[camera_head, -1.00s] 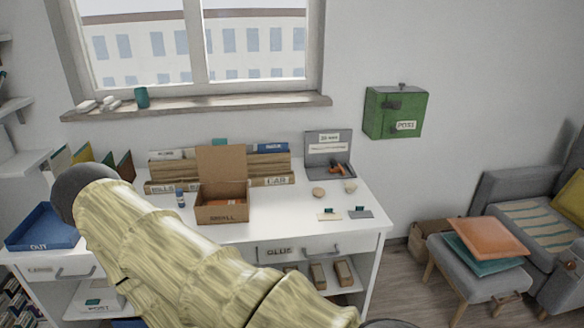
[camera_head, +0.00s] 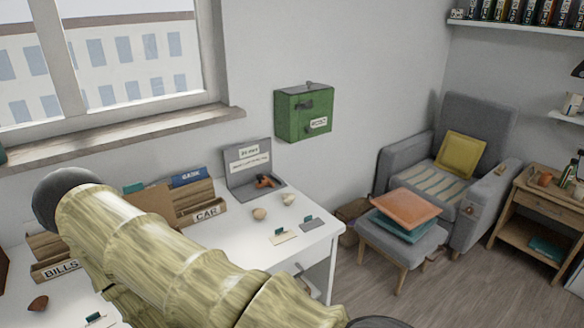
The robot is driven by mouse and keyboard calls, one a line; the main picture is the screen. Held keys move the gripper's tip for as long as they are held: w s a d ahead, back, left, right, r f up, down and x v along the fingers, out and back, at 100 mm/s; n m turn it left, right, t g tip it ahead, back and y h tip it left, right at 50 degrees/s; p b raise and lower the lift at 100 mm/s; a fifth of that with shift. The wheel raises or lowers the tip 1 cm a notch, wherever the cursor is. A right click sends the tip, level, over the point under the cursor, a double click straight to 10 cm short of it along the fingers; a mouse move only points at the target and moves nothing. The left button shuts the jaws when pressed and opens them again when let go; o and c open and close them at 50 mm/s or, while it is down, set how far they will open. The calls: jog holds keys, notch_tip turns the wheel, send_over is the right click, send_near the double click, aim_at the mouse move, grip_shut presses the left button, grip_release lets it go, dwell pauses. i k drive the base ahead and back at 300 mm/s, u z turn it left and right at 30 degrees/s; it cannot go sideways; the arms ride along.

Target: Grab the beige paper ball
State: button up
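A small pale, crumpled-looking ball (camera_head: 289,199) lies on the white desk (camera_head: 318,238), in front of the grey open case. A tan rounded lump (camera_head: 260,214) lies just left of it. Both are small, and I cannot tell for certain which is the beige paper ball. My wood-patterned arm crosses the lower left of the head view and hides part of the desk. Its dark rounded end is to the left, apart from both lumps in the picture. My gripper's fingers do not show.
The grey case (camera_head: 247,168) stands open with an orange-and-black item in it. Cards (camera_head: 283,237) lie near the desk's front right. A green box (camera_head: 304,112) hangs on the wall. A stool (camera_head: 400,240) stands right, with floor between.

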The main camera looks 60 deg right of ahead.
aim_at(259, 214)
jog(key=z, duration=0.8)
jog(key=i, duration=0.65)
jog(key=z, duration=0.75)
